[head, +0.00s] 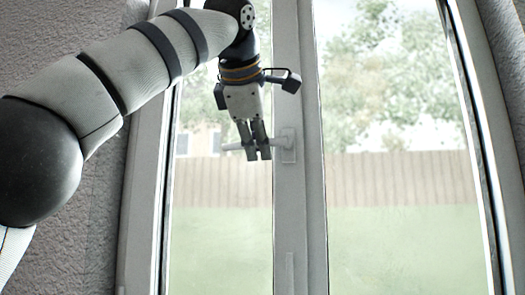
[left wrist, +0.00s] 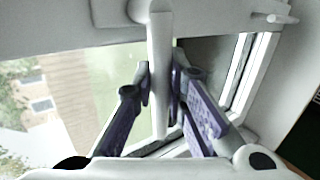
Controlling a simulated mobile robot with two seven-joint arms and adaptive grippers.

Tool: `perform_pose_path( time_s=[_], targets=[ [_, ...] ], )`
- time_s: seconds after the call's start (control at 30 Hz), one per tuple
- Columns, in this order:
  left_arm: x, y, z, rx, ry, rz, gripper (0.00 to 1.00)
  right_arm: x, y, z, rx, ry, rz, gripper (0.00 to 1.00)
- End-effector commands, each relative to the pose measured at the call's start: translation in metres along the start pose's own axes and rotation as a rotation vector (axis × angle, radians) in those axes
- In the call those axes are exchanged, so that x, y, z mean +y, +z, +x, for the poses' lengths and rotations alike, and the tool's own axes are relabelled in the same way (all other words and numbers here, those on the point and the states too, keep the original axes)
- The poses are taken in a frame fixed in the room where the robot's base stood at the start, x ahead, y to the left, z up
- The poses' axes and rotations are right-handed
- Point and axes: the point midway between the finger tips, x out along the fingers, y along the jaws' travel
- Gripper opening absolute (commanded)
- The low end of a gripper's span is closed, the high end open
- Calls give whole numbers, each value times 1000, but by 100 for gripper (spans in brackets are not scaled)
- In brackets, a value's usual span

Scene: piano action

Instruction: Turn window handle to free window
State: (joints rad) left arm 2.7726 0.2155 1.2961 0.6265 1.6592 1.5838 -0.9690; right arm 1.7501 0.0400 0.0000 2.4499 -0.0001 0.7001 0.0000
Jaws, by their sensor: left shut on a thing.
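The white window handle (head: 232,147) points sideways to the left from its base plate (head: 289,146) on the middle frame post. My left gripper (head: 260,154) reaches down from above and is shut on the handle's lever, a short way left of the plate. In the left wrist view the handle (left wrist: 160,65) runs between the two purple-padded fingers (left wrist: 164,95). The window (head: 225,230) looks closed in the head view. My right gripper is in neither view.
The frame post (head: 313,220) stands right of the handle, with another glass pane (head: 400,240) beyond it. Rough grey walls (head: 75,255) flank the window. A fence and trees show outside. The space below the gripper, before the glass, is clear.

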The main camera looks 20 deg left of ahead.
Motion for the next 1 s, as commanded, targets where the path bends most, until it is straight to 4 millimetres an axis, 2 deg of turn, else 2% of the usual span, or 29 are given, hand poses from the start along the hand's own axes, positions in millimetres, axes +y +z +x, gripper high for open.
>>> perform_pose_path(
  time_s=[0.23, 0.77, 0.8, 0.83, 1.0],
  targets=[
    [2, 0, -4, 40, 1, 60, 0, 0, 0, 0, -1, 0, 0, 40],
    [2, -1, -6, 52, 2, 76, 0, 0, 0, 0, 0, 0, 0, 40],
    [2, -1, -6, 52, 2, 76, 19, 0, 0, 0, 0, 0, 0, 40],
    [2, -1, -6, 52, 2, 76, 22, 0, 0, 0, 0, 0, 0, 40],
    [2, -1, -6, 51, 1, 75, 22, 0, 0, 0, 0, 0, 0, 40]
  ],
)
